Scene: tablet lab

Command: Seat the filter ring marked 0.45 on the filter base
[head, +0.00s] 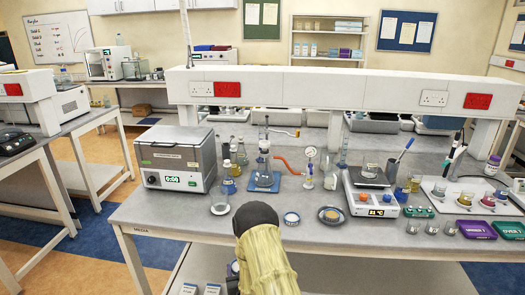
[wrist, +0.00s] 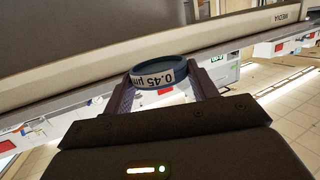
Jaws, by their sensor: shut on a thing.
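My gripper (wrist: 162,86) is shut on a blue ring (wrist: 176,64) in the wrist view. The ring's white label reads 0.45 µm, upside down in the picture. The ring sits between the two fingertips with its opening visible. In the head view my arm hides the gripper and the ring. A glass flask assembly (head: 264,162) stands on a blue stand (head: 262,186) at mid-bench, joined to an orange tube. Its upper part seems to be the filter base, but it is too small to be sure. The held ring is apart from it.
A white-and-blue ring (head: 291,218) and a dark dish (head: 331,214) lie near the bench's front edge. The overhead shelf (head: 330,88) spans the bench.

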